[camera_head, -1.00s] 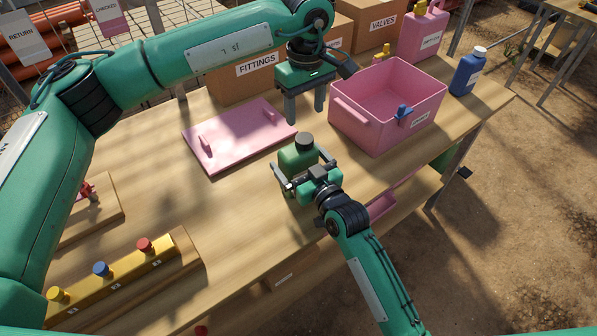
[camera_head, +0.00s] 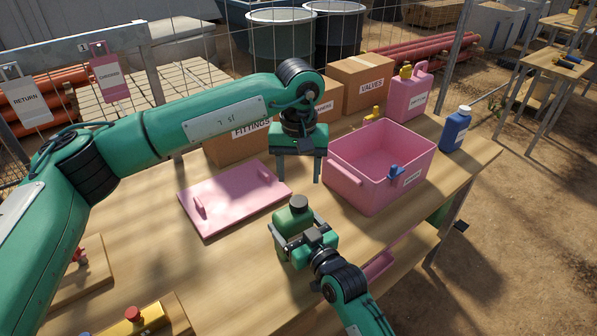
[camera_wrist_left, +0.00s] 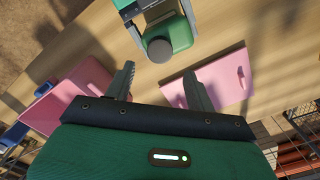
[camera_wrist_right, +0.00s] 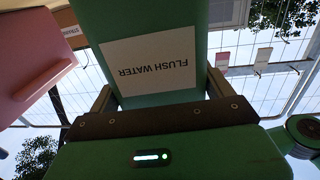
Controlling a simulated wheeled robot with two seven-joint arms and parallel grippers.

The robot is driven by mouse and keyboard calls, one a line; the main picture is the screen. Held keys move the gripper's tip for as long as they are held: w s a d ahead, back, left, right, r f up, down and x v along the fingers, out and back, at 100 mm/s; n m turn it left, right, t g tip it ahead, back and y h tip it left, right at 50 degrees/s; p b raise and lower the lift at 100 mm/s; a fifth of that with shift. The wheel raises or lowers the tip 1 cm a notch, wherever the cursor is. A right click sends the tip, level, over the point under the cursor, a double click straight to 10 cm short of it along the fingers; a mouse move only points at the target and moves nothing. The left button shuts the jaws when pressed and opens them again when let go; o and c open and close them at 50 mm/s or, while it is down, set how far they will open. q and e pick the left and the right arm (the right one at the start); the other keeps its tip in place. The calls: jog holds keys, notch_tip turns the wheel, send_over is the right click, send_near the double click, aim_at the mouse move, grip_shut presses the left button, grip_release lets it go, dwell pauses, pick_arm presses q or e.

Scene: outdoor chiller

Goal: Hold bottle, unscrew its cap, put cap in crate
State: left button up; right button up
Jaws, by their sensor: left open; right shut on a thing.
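A green bottle (camera_head: 292,221) with a dark grey cap (camera_head: 299,202) on its top stands upright over the table. My right gripper (camera_head: 303,233) is shut on the bottle's body. In the right wrist view the bottle (camera_wrist_right: 150,25) fills the space between the fingers, its label reading FLUSH WATER. My left gripper (camera_head: 299,172) is open and empty, fingers pointing down, above and a little beyond the cap. In the left wrist view the cap (camera_wrist_left: 159,50) lies ahead of the open fingers, apart from them. The pink crate (camera_head: 379,198) stands to the right; its inner floor is partly hidden.
A pink lid (camera_head: 232,200) with handles lies left of the bottle. A blue clip (camera_head: 396,172) sits on the crate's wall. A blue bottle (camera_head: 456,130), pink jug (camera_head: 408,97) and cardboard boxes (camera_head: 362,85) stand at the back.

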aim_at(299, 201)
pick_arm(q)
jog(key=m, duration=0.4)
jog(key=shift+m, duration=0.3)
jog(key=shift+f+m, duration=0.2)
jog(key=shift+m, duration=0.1)
notch_tip(299, 201, down, 8)
jog(key=shift+r, duration=0.2)
